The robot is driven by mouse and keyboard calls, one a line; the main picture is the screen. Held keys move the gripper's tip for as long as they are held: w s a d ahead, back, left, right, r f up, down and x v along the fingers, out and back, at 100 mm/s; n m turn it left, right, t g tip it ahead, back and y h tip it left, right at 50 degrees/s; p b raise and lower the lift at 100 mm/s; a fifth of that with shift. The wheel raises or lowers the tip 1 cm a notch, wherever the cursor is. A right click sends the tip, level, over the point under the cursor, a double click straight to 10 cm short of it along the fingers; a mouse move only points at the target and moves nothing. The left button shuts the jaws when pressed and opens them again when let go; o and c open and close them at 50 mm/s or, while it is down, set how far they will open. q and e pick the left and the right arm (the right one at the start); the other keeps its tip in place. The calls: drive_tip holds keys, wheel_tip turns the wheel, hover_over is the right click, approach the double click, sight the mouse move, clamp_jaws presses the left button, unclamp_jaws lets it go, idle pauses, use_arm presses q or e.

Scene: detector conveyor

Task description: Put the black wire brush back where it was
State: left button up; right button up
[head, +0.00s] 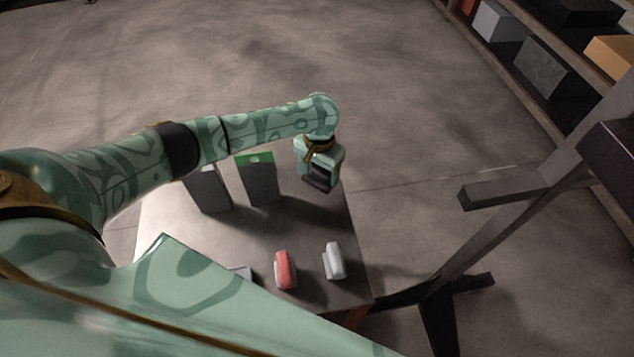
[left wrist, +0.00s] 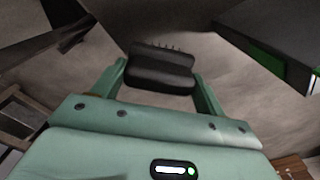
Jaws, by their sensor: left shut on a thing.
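My left gripper (head: 319,181) reaches over the far right part of the table and points down. In the left wrist view the left gripper (left wrist: 160,82) is shut on the black wire brush (left wrist: 160,66), which lies across between its two fingers with short bristles showing along its far edge. In the head view the dark brush (head: 318,184) shows under the gripper, near the table's right edge; I cannot tell how high above the table it is. My right gripper is not in view.
A grey box with a green top (head: 256,180) and a dark grey box (head: 208,190) stand left of the gripper. A red object (head: 284,270) and a white one (head: 334,261) lie near the table's front. A grey metal frame (head: 480,240) stands right of the table (head: 310,225).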

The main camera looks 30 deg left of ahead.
sight(317, 170)
use_arm(q)
drive_tip(key=f, duration=0.1)
drive_tip(key=w+a+f+b, duration=0.1)
drive_tip(key=w+f, duration=0.1)
drive_tip(key=shift+a+f+b, duration=0.15)
drive_tip(key=shift+f+b, duration=0.15)
drive_tip(key=shift+b, duration=0.05)
drive_tip(key=shift+w+a+f, duration=0.25)
drive_tip(key=shift+f, duration=0.1)
wheel_tip(317, 170, down, 3)
drive_tip(key=shift+w+a+f+b, duration=0.1)
drive_tip(key=shift+f+b, duration=0.1)
drive_tip(key=shift+b, duration=1.05)
drive_tip(key=shift+r, duration=0.15)
drive_tip(key=shift+c, duration=0.3)
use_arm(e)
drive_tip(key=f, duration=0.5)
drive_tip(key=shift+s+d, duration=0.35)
use_arm(q)
drive_tip(key=o, duration=0.9)
drive_tip(key=shift+o, duration=0.2)
wheel_tip(317, 170, up, 12)
drive_tip(key=p, duration=0.5)
drive_tip(key=shift+p, duration=0.4)
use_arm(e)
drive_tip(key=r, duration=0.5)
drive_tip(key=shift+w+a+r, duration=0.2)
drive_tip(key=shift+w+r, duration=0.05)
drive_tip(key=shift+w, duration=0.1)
